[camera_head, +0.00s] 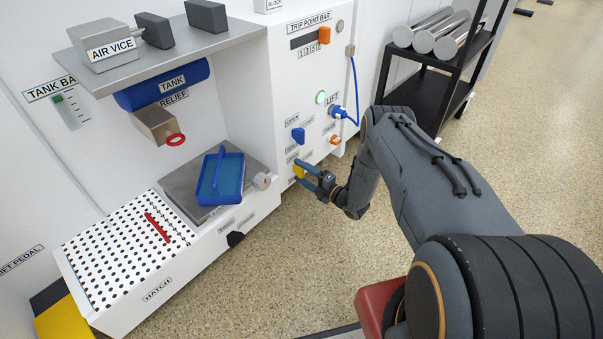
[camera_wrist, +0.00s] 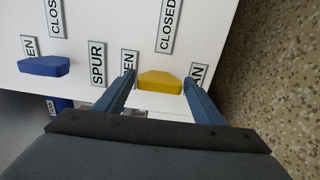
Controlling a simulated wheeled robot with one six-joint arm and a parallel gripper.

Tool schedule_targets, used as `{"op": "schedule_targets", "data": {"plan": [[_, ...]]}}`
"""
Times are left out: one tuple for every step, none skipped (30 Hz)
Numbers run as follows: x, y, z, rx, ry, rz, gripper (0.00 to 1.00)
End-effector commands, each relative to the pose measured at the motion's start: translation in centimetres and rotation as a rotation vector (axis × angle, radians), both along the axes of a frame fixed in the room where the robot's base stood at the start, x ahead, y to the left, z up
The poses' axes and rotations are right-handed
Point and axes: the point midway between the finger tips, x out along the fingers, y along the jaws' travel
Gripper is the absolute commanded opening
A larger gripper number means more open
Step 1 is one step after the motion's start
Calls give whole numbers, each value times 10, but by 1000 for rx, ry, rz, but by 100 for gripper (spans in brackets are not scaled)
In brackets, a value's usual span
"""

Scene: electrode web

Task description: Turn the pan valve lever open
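The pan valve lever is a yellow handle (camera_wrist: 160,82) on the white panel, beside a label partly hidden to "AN" and below OPEN and CLOSED labels. In the head view the yellow lever (camera_head: 299,171) is low on the cabinet front, partly hidden by my fingers. My gripper (camera_wrist: 161,89) is open, with one blue-grey finger on each side of the lever and narrow gaps showing. In the head view my gripper (camera_head: 307,175) reaches to the panel from the right. Contact cannot be told.
A blue lever (camera_wrist: 44,66) by the SPUR label sits left of my gripper. Speckled floor is clear below.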

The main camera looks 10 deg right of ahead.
Motion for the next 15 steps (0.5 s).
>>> {"op": "schedule_targets", "data": {"plan": [[0,1,0,0,0,1,69],[0,1,0,0,0,2,69],[0,2,0,1,1,3,69],[0,2,0,1,1,4,69],[0,3,0,1,1,4,69],[0,3,0,1,1,4,69],[0,3,0,1,1,5,69],[0,3,0,1,1,5,69],[-1,3,0,1,1,5,69],[-1,2,0,1,1,4,69],[-3,1,0,1,1,4,69],[-5,-2,0,0,1,3,69],[-8,-4,1,1,2,2,69],[-11,-7,1,1,2,1,69],[-16,-10,1,2,1,0,69]]}}
